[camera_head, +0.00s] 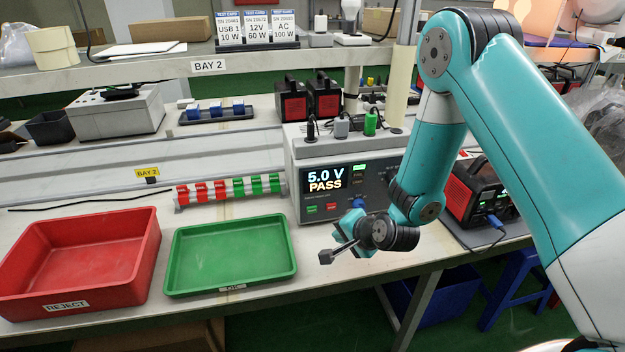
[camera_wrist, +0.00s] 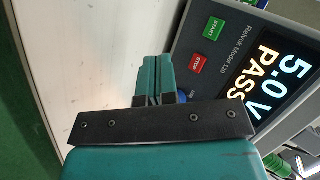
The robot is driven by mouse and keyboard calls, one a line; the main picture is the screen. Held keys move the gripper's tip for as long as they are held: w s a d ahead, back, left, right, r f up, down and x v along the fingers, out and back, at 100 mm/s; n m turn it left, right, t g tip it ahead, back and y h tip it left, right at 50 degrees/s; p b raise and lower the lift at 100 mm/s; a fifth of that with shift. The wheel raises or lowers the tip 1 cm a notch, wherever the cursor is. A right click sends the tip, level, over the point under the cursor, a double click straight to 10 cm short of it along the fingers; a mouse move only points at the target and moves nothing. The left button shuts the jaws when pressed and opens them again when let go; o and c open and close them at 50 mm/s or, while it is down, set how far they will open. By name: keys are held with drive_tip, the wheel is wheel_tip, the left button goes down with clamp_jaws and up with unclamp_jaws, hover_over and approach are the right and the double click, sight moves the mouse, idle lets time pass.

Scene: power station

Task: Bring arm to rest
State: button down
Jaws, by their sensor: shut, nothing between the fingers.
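My teal arm reaches in from the right in the head view. My gripper (camera_head: 340,250) hangs just in front of the test unit (camera_head: 318,210), above the front edge of the bench. In the wrist view my gripper (camera_wrist: 152,75) is shut, with its two teal fingers together and nothing between them. The test unit's screen (camera_wrist: 272,75) reads 5.0 V PASS. A green START button (camera_wrist: 213,28) and a red STOP button (camera_wrist: 198,63) show beside it. A blue part (camera_wrist: 184,97) shows partly behind my gripper, and its contact with the fingers cannot be told.
A red REJECT bin (camera_head: 75,265) and a green tray (camera_head: 230,257) stand on the bench at left. A red and green strip (camera_head: 228,190) lies behind the tray. A red and black power station (camera_head: 480,195) with a blue cable stands at right, behind my arm.

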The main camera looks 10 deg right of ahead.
drive_tip(key=s+a+r+n+g+y, duration=0.1)
drive_tip(key=s+a+r+n+g, duration=0.2)
drive_tip(key=s+r+n, duration=0.6)
drive_tip(key=s+a+r+n+g+y, duration=0.1)
drive_tip(key=s+a+r+n+g, duration=0.4)
drive_tip(key=r, duration=0.7)
drive_tip(key=s+d+r+n, duration=0.2)
drive_tip(key=s, duration=0.5)
drive_tip(key=s+d+r+n+g+h, duration=0.1)
drive_tip(key=s+d+r+n, duration=0.1)
drive_tip(key=s, duration=0.4)
drive_tip(key=shift+s+r+h, duration=0.3)
drive_tip(key=shift+s+r, duration=0.1)
drive_tip(key=shift+r, duration=0.45)
